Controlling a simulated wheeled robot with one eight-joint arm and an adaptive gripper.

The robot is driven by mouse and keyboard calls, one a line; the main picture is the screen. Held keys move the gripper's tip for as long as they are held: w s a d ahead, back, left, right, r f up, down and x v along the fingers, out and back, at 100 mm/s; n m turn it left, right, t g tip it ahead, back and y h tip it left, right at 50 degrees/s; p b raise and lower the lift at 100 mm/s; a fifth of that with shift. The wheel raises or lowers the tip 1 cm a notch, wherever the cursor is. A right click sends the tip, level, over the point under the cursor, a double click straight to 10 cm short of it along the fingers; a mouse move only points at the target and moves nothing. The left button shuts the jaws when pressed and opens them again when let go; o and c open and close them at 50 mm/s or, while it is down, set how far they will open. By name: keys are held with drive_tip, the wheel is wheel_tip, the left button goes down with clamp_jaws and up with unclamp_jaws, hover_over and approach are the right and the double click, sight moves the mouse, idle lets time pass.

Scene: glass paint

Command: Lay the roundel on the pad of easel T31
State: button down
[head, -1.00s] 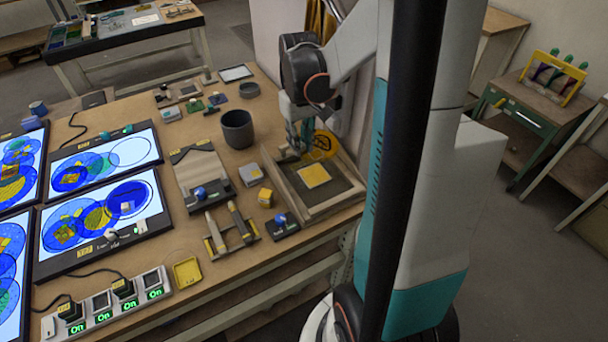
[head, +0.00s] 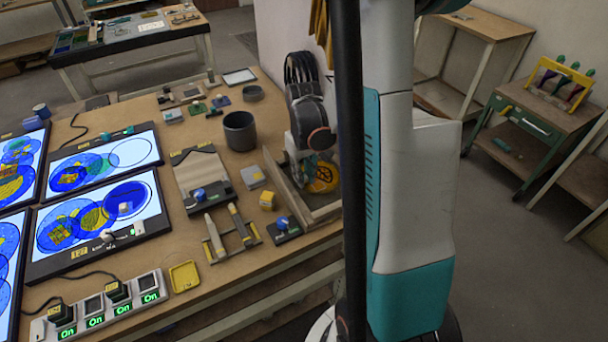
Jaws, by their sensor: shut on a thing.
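The roundel (head: 322,178) is a yellow disc with dark lines, at the right side of the bench. My gripper (head: 306,168) is shut on it at its left side and holds it tilted over a wood-framed tray (head: 284,187). My arm and column hide part of the tray and the fingertips are hard to make out. Several lit panels with blue and yellow discs lie on the left, such as the upper panel (head: 148,149) and the lower panel (head: 150,222). Small yellow labels are too small to read, so I cannot tell which easel is T31.
A dark grey pot (head: 239,132) stands behind the tray. A yellow cube (head: 267,200), a grey block (head: 253,177) and a stand with two bars (head: 232,235) sit left of the tray. A power strip (head: 105,304) and a yellow dish (head: 184,276) lie near the front edge.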

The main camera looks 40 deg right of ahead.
drive_tip(key=shift+f, duration=0.1)
drive_tip(key=c, duration=1.5)
unclamp_jaws()
wheel_tip(320, 180, up, 12)
drive_tip(key=p, duration=0.3)
drive_tip(key=shift+p, duration=0.3)
